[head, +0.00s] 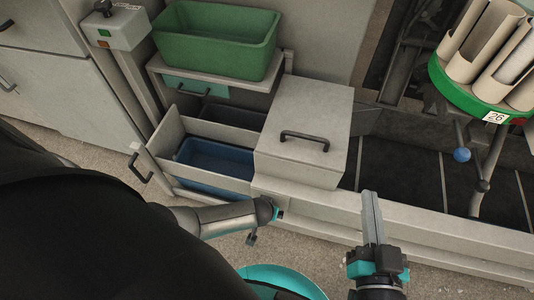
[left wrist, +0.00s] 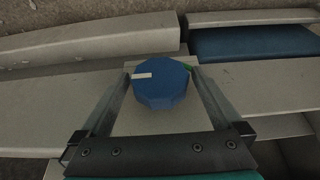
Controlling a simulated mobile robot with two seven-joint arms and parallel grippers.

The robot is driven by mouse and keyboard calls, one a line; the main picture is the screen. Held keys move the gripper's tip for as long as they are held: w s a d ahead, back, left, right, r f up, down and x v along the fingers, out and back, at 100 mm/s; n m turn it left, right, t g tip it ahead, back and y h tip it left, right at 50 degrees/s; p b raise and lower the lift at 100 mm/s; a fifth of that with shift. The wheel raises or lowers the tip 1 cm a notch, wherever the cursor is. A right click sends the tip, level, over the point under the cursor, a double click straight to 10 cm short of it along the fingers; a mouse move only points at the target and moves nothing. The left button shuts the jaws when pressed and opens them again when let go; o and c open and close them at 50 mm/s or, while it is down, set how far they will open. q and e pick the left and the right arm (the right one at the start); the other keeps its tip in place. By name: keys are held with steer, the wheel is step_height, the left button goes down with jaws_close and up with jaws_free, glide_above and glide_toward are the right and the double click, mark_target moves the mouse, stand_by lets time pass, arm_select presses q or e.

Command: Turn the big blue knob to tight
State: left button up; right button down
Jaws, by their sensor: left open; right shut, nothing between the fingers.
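The big blue knob (left wrist: 160,88) is in the middle of the left wrist view, on a grey plate (left wrist: 146,122). A white pointer bar on it points left. A small green mark (left wrist: 189,68) shows just beyond its upper right edge. My left gripper (left wrist: 162,74) is open, with one finger on each side of the knob; I cannot tell whether either finger touches it. I cannot make out the big knob or the left fingers in the head view. My right gripper (head: 371,218) is shut and empty, above the front rail at the lower right.
An open drawer with a blue bin (head: 215,158) stands left of a grey lidded box (head: 302,130). A green tub (head: 215,42) sits on a shelf above. A small blue ball (head: 462,155) on a lever hangs under the green cone carrier (head: 470,92) at right.

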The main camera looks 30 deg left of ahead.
arm_select(q)
steer(key=c, duration=1.2)
steer(key=shift+d+f+y, duration=0.1)
steer(key=shift+d+y, duration=0.05)
steer(key=shift+y, duration=0.65)
steer(key=shift+g+y, duration=0.3)
steer(key=shift+y, duration=0.4)
steer(key=shift+m+y, duration=0.4)
arm_select(e)
steer(key=shift+s+a+r+t, duration=0.1)
steer(key=shift+s+r+t, duration=0.1)
steer(key=shift+t, duration=0.2)
arm_select(q)
steer(key=o, duration=1.2)
